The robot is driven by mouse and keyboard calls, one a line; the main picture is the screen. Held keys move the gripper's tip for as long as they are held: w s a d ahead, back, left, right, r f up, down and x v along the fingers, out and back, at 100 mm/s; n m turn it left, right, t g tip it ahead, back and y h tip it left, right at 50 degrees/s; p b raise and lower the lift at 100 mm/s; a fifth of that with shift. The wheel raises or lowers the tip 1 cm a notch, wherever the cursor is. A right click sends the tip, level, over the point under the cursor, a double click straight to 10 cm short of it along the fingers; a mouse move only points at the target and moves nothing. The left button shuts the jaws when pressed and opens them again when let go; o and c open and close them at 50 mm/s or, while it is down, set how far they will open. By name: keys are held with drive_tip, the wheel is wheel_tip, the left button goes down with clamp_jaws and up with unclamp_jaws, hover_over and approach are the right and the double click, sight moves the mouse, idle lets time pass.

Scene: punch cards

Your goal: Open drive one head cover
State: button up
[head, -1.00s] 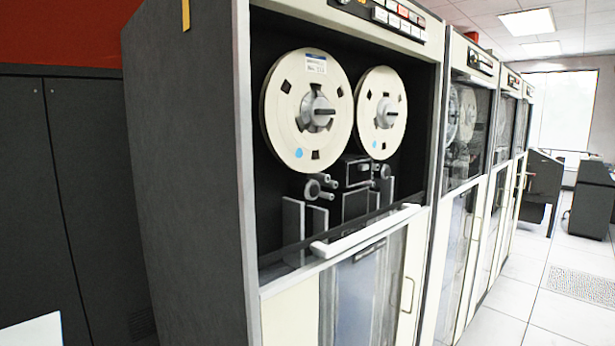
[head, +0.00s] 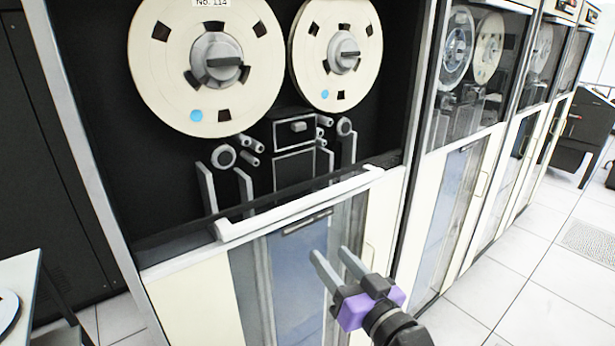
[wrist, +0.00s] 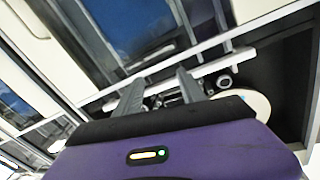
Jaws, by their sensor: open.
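The nearest tape drive shows in the head view with two cream reels, the left one (head: 255,60) and the right one (head: 310,50). Between and below them sits the dark grey head cover (head: 291,134), a small box with a light knob on its front. It looks closed. My gripper (head: 329,254) is open and empty, in front of the drive's lower panel, below and right of the head cover and apart from it. In the wrist view my gripper's fingers (wrist: 160,80) point toward the drive; small rollers show near the tips, and the head cover is not clear there.
A white handle bar (head: 300,205) crosses the drive front below the head opening, between my gripper and the head cover. Rollers and grey guide plates flank the cover. More drives (head: 480,150) stand to the right. A table edge (head: 18,285) is at lower left. Floor is clear at right.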

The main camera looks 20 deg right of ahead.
sight(302, 128)
drive_tip(key=w+d+r+n+y+p, duration=0.1)
drive_tip(key=w+r+n+y, duration=0.2)
drive_tip(key=r, duration=0.7)
drive_tip(key=w+d+r+n+p, duration=0.2)
drive_tip(key=w+r, duration=0.4)
drive_tip(key=r, duration=0.4)
drive_tip(key=shift+g, duration=0.3)
drive_tip(key=x, duration=0.2)
drive_tip(key=p+x, duration=0.1)
drive_tip(key=x, duration=0.2)
drive_tip(key=p+x, duration=0.1)
drive_tip(key=x, duration=0.1)
drive_tip(key=shift+w+a+f, duration=0.15)
drive_tip(key=shift+a, duration=0.25)
clamp_jaws()
